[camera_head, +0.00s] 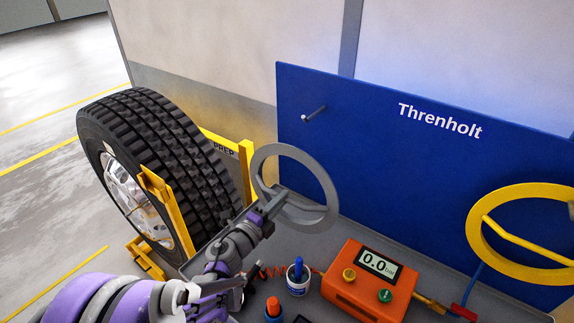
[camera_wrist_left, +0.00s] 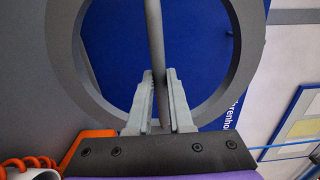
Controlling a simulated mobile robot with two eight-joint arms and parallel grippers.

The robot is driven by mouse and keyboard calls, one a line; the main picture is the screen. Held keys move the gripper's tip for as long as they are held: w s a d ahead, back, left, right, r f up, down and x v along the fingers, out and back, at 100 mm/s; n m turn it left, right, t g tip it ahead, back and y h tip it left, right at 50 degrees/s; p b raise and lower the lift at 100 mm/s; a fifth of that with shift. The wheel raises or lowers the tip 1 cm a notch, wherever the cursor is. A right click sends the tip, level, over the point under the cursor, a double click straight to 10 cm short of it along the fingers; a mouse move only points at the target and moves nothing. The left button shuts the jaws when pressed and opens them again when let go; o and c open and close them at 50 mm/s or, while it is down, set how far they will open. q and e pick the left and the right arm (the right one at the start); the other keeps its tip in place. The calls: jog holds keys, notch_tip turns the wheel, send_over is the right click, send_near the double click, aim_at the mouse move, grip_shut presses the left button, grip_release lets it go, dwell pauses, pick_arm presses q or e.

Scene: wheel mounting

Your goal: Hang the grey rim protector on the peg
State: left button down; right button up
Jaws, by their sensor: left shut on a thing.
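The grey rim protector (camera_head: 327,187) is a ring with a bar across it. My left gripper (camera_head: 270,204) is shut on that bar and holds the ring in front of the blue board, below and left of the peg. In the left wrist view the fingers (camera_wrist_left: 160,78) close on the bar from both sides, with the ring (camera_wrist_left: 62,62) around them. The peg (camera_head: 315,113) is a short metal pin sticking out of the upper left of the blue board (camera_head: 400,165); it is bare. My right gripper is not in view.
A large tyre (camera_head: 185,150) stands in a yellow frame (camera_head: 168,205) at the left. A yellow ring (camera_head: 480,245) is at the right. The board around the peg is clear.

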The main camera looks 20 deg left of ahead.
pick_arm(q)
jog(key=shift+a+r, duration=0.7)
jog(key=shift+r, duration=4.45)
jog(key=shift+h, duration=0.4)
jog(key=shift+x, duration=2.65)
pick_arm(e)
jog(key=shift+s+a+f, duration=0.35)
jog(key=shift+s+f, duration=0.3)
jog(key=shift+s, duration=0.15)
pick_arm(q)
jog(key=shift+d, duration=0.1)
jog(key=x, duration=0.8)
jog(key=shift+w+f, duration=0.15)
jog(key=shift+w, duration=0.05)
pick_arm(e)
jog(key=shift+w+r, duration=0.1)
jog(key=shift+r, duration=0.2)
pick_arm(q)
jog(key=c, duration=0.7)
grip_release()
jog(key=shift+c, duration=0.2)
